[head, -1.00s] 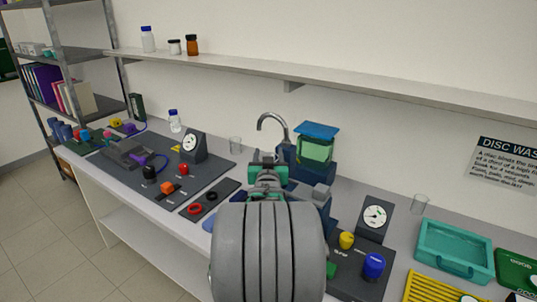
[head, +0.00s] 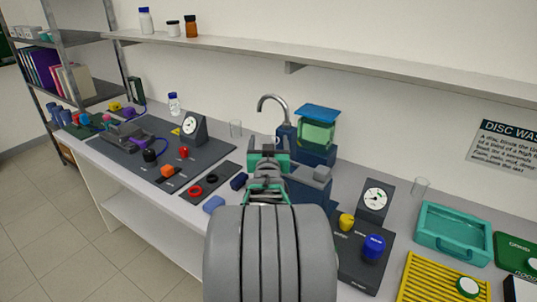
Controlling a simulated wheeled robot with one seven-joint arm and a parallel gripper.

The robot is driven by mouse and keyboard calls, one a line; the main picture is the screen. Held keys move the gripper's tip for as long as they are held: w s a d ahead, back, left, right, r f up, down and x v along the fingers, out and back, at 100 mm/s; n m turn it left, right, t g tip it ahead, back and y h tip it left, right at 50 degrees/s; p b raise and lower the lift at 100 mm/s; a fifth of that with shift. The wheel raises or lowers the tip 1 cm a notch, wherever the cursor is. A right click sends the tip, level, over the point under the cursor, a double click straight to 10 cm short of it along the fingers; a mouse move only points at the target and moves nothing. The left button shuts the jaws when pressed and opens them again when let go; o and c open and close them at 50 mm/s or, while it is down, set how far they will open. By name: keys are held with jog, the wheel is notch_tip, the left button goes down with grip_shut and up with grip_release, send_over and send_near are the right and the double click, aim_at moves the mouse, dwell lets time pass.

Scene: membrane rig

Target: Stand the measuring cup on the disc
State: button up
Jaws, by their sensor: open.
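A pale round disc with a green edge (head: 467,286) lies on the yellow ribbed rack at the lower right. Another pale disc (head: 532,264) shows at the right edge by a green board. My gripper (head: 267,152) is open, over the middle of the bench in front of the tap, apart from both vessels. My arm hides part of the bench below it.
The teal tray (head: 453,236) and yellow rack (head: 436,281) fill the right side. A gauge panel with a blue knob (head: 373,247) lies right of my arm. The tap (head: 272,104) and a green tank (head: 316,133) stand behind my gripper. A shelf (head: 350,70) overhangs the back.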

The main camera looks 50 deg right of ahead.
jog(key=b+v, duration=0.2)
jog(key=v, duration=0.7)
jog(key=w+a+f+n+y, duration=0.2)
jog(key=w+a+f+y, duration=0.2)
jog(key=a, duration=0.5)
jog(key=w+a+f+n+y, duration=0.3)
jog(key=w+a+f+y, duration=0.15)
jog(key=a, duration=0.35)
jog(key=s+a+f+n+g+y, duration=0.3)
jog(key=s+a, duration=0.2)
jog(key=a, duration=0.5)
jog(key=s+a+f+n+g+y, duration=0.3)
jog(key=s+a+g, duration=0.1)
jog(key=a, duration=0.7)
jog(key=shift+s+a+p, duration=0.25)
jog(key=shift+s+p, duration=0.05)
jog(key=shift+s, duration=0.1)
